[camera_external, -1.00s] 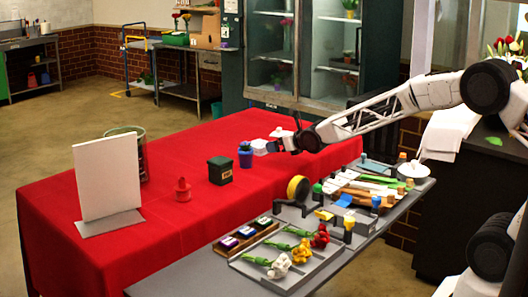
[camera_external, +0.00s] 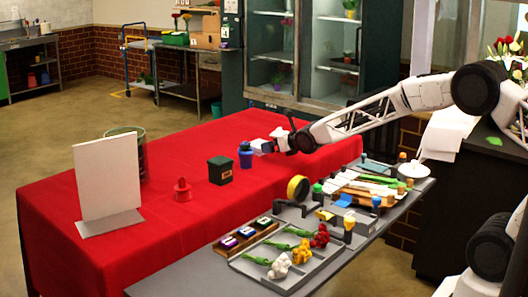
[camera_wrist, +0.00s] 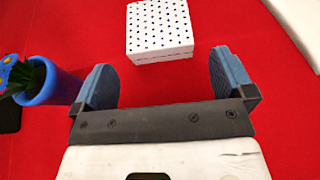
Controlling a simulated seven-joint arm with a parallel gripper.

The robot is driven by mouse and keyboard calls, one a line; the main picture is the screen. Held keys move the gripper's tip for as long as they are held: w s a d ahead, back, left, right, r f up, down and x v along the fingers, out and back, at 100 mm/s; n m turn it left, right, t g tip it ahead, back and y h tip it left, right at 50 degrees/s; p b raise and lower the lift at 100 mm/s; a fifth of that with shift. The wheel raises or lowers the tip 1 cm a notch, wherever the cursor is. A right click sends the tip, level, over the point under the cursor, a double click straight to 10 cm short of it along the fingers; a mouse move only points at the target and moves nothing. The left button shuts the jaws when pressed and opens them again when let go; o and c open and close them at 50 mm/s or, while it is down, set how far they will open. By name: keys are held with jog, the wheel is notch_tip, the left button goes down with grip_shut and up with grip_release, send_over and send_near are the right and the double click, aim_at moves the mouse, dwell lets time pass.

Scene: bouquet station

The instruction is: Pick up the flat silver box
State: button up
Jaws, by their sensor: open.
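A flat, pale box with rows of dark dots on its top (camera_wrist: 160,28) lies on the red cloth in the wrist view, just beyond my fingertips. It looks white to silver and is the only flat box I make out near my gripper. My gripper (camera_wrist: 162,75) is open and empty, with its two blue-grey fingers apart and red cloth between them. The box is roughly centred ahead of the gap. In the external view my gripper (camera_external: 270,147) is low over the table's far right part and partly hides the box (camera_external: 258,143).
A blue vase (camera_wrist: 50,82) with greenery stands close beside my left finger in the wrist view. Another white object (camera_wrist: 302,22) is at the upper right. A dark green box (camera_external: 220,171), a red item (camera_external: 182,190) and a white panel (camera_external: 107,178) stand further left on the red table.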

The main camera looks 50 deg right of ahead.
jog(key=shift+w, duration=0.2)
jog(key=shift+x, duration=2.4)
jog(key=shift+a, duration=0.1)
jog(key=shift+c, duration=0.2)
jog(key=shift+r, duration=0.1)
jog(key=c, duration=0.8)
jog(key=shift+o, duration=0.2)
jog(key=shift+r, duration=0.15)
notch_tip(320, 180, up, 3)
jog(key=shift+r, duration=0.2)
jog(key=shift+s+a+r, duration=0.2)
jog(key=shift+s, duration=2.45)
jog(key=shift+s+a+r, duration=0.2)
jog(key=shift+s+a, duration=0.05)
jog(key=shift+s, duration=2.35)
jog(key=shift+s+a+r, duration=0.2)
jog(key=shift+s+r, duration=0.05)
jog(key=shift+s, duration=2.4)
